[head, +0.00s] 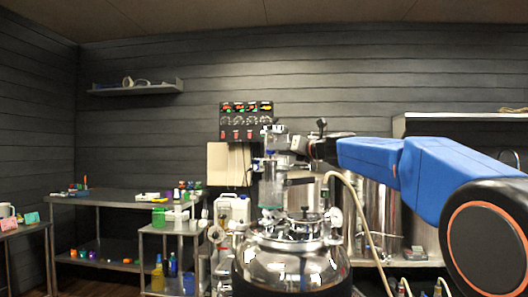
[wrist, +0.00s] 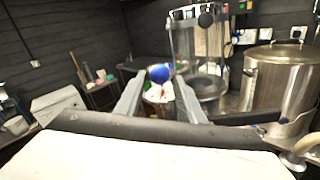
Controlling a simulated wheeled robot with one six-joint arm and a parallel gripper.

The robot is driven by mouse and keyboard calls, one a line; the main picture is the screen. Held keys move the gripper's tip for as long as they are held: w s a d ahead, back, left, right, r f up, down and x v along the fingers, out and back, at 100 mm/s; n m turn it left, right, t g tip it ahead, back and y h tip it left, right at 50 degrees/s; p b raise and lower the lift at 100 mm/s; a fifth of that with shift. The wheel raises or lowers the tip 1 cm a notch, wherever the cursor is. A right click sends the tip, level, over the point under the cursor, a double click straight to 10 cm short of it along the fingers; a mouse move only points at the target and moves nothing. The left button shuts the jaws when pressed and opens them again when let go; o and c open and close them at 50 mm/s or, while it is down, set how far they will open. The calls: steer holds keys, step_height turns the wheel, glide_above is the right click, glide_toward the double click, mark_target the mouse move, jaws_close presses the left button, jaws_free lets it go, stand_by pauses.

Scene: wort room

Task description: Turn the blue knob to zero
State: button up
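A round blue knob (wrist: 160,73) shows in the wrist view, framed between the tips of my gripper's two grey fingers. My gripper (wrist: 159,82) is open, with a clear gap between the fingers. I cannot tell whether either finger touches the knob. Below the knob is a pale part with a small red mark, partly hidden by the fingers. In the head view my gripper (head: 276,138) is above the steel vessel (head: 290,264) and its glass fittings. The knob cannot be made out surely there.
A tall lidded steel pot (wrist: 276,78) stands at the right in the wrist view. A dark control panel (head: 246,120) hangs on the back wall. A pale hose (head: 362,215) curves down right of the vessel. A steel table (head: 115,199) with small items stands at the left.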

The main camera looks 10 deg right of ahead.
steer(key=x, duration=0.9)
steer(key=shift+w, duration=0.1)
steer(key=c, duration=0.8)
